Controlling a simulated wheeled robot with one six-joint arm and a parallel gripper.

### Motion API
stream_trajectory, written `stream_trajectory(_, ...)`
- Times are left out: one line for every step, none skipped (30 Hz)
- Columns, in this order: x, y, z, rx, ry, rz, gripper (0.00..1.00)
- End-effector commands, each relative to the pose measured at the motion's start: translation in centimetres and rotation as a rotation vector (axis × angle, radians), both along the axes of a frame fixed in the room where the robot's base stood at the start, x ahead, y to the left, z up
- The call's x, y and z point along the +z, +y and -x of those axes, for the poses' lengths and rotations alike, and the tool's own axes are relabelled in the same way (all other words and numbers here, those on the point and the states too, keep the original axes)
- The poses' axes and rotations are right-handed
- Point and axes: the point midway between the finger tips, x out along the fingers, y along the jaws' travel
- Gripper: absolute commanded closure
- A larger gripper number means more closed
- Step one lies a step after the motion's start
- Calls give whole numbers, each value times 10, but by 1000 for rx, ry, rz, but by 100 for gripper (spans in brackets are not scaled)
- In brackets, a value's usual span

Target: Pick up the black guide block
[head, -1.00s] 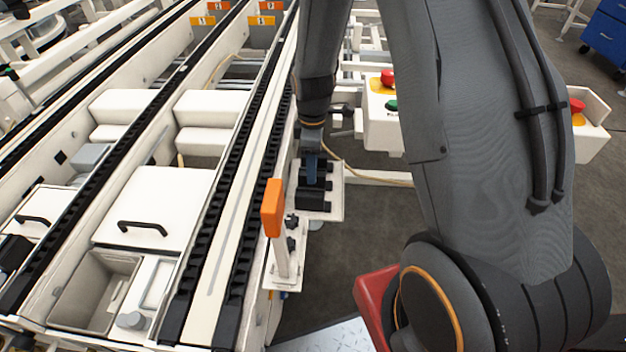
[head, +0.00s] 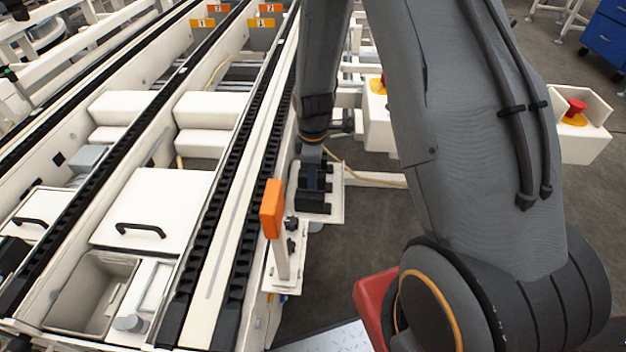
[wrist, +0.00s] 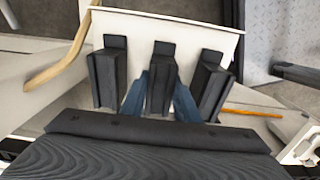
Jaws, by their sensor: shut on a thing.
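Several black guide blocks stand in a row on a small white shelf (head: 334,205) beside the conveyor. In the wrist view, the middle guide block (wrist: 162,75) is between the two blue fingers of my gripper (wrist: 160,92). The fingers are shut on it. Another black block (wrist: 105,75) stands to its left and one (wrist: 210,80) to its right, both apart from the fingers. In the head view my gripper (head: 313,178) is low over the shelf and partly hides the row. The held block appears upright and still in line with the others. Whether it touches the shelf is unclear.
An orange-topped post (head: 271,208) stands close in front of the shelf. The conveyor's black guide rail (head: 235,185) runs along the left. White control boxes with a red button (head: 575,107) are behind and right. The dark floor (head: 340,270) right of the post is open.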

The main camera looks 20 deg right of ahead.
Motion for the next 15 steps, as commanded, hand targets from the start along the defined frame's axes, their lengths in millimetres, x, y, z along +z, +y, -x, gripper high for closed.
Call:
stream_trajectory(2,0,0,0,-1,0,97)
stream_trajectory(3,0,0,0,-1,0,97)
stream_trajectory(7,0,0,0,-1,-1,97)
stream_trajectory(10,0,-1,0,-2,0,97)
stream_trajectory(15,0,-1,0,-3,0,97)
stream_trajectory(21,0,-1,0,-4,0,97)
stream_trajectory(27,0,-1,0,-3,0,97)
stream_trajectory(33,0,-1,0,-4,0,97)
stream_trajectory(41,0,-1,0,-5,0,97)
stream_trajectory(47,0,-1,0,-4,0,97)
stream_trajectory(54,0,-1,0,-5,0,97)
stream_trajectory(61,0,-1,0,-5,0,97)
stream_trajectory(67,0,-1,0,-4,0,97)
stream_trajectory(72,0,-1,0,-4,0,97)
stream_trajectory(78,0,-1,0,-4,0,97)
